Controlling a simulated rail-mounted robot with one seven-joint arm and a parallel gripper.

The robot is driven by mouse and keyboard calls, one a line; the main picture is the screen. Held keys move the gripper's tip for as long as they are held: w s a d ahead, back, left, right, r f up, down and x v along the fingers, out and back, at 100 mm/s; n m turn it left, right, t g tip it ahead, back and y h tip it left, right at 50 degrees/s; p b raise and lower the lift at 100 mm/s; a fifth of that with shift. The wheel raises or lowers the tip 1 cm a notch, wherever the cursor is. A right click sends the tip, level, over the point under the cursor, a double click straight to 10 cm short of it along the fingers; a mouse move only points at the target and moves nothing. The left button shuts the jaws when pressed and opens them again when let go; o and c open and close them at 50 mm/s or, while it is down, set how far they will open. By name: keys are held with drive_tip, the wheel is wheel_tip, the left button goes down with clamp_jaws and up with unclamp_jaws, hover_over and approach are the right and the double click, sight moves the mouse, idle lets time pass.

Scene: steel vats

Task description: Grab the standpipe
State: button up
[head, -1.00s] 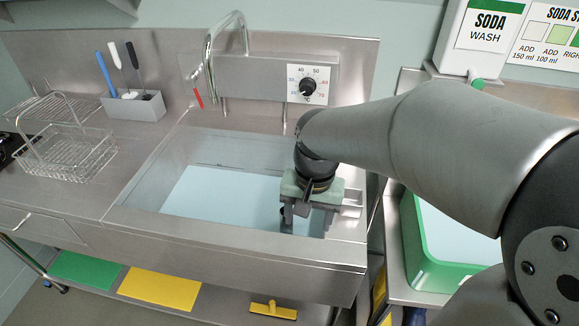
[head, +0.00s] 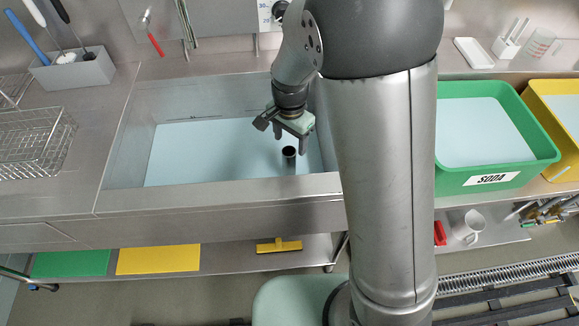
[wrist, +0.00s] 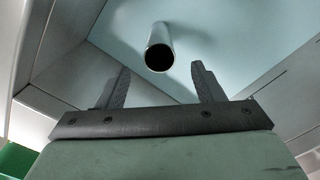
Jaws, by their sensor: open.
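The standpipe (head: 290,155) is a short metal tube with a dark open top. It stands upright in the pale blue liquid near the right end of the steel vat (head: 130,150). In the wrist view the standpipe (wrist: 159,50) shows its dark round mouth just past the fingertips and roughly midway between them. My gripper (head: 285,137) is over the right end of the vat, close to the pipe's top. In the wrist view my gripper (wrist: 159,75) is open, with nothing between its two grey fingers. The pipe's lower part is under the liquid.
The vat's front rim and right wall are close to my gripper. A green soda tub (head: 490,135) and a yellow tub (head: 560,115) stand to the right. A wire basket (head: 30,140) and a grey brush holder (head: 75,72) are on the left.

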sight(289, 151)
drive_tip(key=shift+s+a+f+p, duration=0.1)
drive_tip(key=shift+f+p, duration=0.05)
drive_tip(key=shift+f, duration=1.6)
drive_tip(key=shift+s+f+p, duration=0.1)
drive_tip(key=shift+f+p, duration=0.05)
drive_tip(key=shift+f, duration=1.6)
clamp_jaws()
